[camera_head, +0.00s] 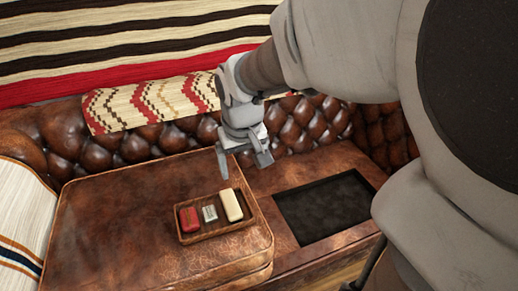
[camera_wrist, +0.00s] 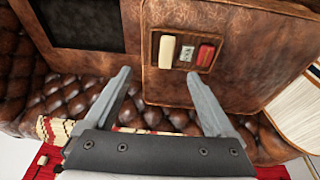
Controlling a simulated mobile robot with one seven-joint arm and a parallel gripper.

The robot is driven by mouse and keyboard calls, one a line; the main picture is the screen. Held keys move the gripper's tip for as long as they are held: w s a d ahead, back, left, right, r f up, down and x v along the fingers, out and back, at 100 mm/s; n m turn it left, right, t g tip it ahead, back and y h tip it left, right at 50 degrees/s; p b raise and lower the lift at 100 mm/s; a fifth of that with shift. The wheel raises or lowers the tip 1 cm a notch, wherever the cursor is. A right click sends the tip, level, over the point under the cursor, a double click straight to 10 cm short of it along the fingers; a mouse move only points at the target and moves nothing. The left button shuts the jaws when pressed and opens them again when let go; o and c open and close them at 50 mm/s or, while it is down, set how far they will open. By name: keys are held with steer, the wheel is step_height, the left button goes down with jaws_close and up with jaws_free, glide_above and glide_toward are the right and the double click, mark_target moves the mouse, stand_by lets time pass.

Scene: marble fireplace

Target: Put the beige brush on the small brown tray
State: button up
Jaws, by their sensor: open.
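The beige brush (camera_head: 231,205) lies at the right end of the small brown tray (camera_head: 214,233), beside a small grey item and a red item. In the wrist view the brush (camera_wrist: 166,52) shows at the left end of the tray (camera_wrist: 184,71), inside its rim. My gripper (camera_head: 243,166) is open and empty, above and behind the tray, apart from the brush. In the wrist view its two fingers (camera_wrist: 158,77) are spread with nothing between them.
The red item (camera_head: 189,219) and the grey item (camera_head: 210,213) share the tray. The tray stands on a brown leather cushion (camera_head: 120,215). A dark recessed panel (camera_head: 325,206) lies to the right. A tufted leather backrest (camera_head: 300,125) rises behind my gripper.

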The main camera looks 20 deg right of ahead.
steer(key=s+r+t, duration=0.1)
steer(key=s+r, duration=0.2)
steer(key=s, duration=0.4)
steer(key=s+r+t, duration=0.1)
steer(key=s+r, duration=0.2)
steer(key=s, duration=0.3)
steer(key=shift+s+a+t+y, duration=0.3)
steer(key=shift+s+a, duration=0.05)
steer(key=shift+a, duration=0.1)
steer(key=shift+r, duration=0.2)
step_height(320, 180, up, 20)
steer(key=p, duration=2)
steer(key=shift+f, duration=0.1)
